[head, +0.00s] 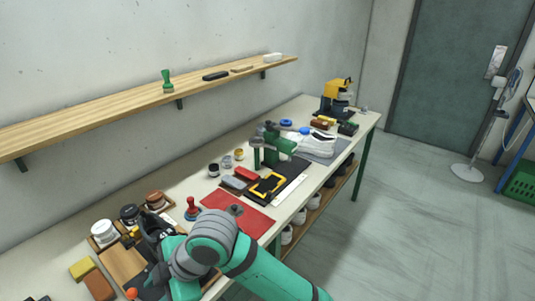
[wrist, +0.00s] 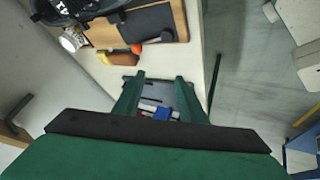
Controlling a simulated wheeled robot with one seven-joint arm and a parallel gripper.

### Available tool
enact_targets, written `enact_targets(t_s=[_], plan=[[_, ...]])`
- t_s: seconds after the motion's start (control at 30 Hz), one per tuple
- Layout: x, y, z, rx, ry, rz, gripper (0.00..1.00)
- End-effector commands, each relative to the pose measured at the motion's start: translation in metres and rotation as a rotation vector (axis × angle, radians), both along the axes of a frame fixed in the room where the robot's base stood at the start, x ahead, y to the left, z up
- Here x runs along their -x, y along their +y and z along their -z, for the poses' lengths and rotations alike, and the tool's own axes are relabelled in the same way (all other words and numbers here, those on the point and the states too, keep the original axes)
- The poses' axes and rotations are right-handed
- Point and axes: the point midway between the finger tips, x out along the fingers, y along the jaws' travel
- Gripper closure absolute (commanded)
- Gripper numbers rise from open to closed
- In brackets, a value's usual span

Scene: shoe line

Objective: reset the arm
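My gripper (wrist: 160,80) shows in the wrist view with its two green fingers apart. Nothing is held between them. A dark tray or mat with blue and white items (wrist: 162,113) shows beyond the gap, on the pale table. In the head view my green and grey arm reaches over the near left end of the workbench (head: 178,170). The gripper's fingers cannot be made out there, as the arm covers that spot.
Near my arm are a wooden board (head: 121,262), a white jar (head: 104,233) and yellow and brown blocks (head: 98,285). A red mat (head: 238,212), green clamp-like tool (head: 280,146) and white shoe (head: 318,143) lie farther along. A wall shelf (head: 130,101) runs above.

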Motion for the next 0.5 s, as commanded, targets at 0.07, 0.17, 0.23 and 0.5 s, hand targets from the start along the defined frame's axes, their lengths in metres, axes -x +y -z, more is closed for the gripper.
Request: enact_targets(t_s=[0.07,0.17,0.23,0.5], plan=[[-0.001,0.023,-0.008,-0.124,0.022,0.049,0.62],[-0.007,0.044,-0.02,-0.266,0.046,0.123,0.62],[-0.013,0.055,-0.028,-0.363,0.065,0.177,0.62],[-0.036,0.077,-0.053,-0.701,0.157,0.404,0.62]])
